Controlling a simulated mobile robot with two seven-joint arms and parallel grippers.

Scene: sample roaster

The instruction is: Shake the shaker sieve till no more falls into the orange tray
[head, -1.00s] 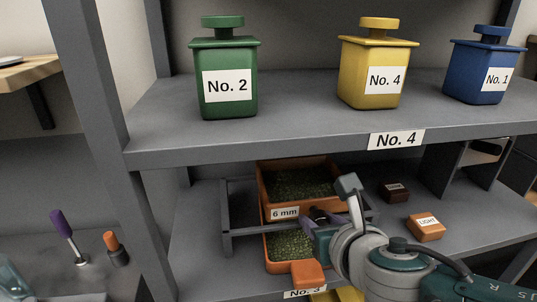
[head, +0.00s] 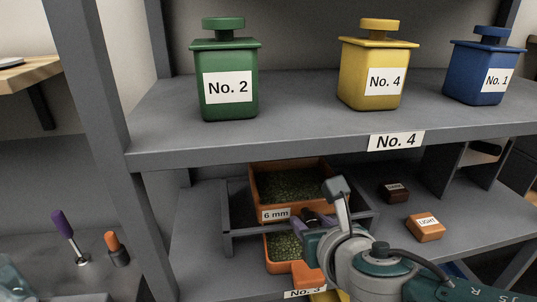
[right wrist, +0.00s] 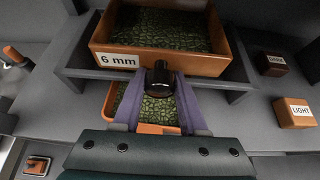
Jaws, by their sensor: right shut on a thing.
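The shaker sieve (head: 301,209) is an orange-brown box labelled "6 mm", with green beans inside. It sits in a grey frame (head: 229,233) on the lower shelf and also shows in the right wrist view (right wrist: 195,64). My right gripper (head: 310,222) is shut on the sieve's black handle (right wrist: 158,78) at the front. The orange tray (head: 281,268) stands below the sieve and holds green beans. My gripper and arm hide part of it; its front edge shows in the right wrist view (right wrist: 158,129). My left gripper is not in view.
Green No. 2 (head: 226,60), yellow No. 4 (head: 371,55) and blue No. 1 (head: 480,55) canisters stand on the upper shelf (head: 300,112), close above the sieve. Dark (head: 395,186) and LIGHT (head: 426,232) blocks lie to the right. A grey post (head: 98,130) stands at left.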

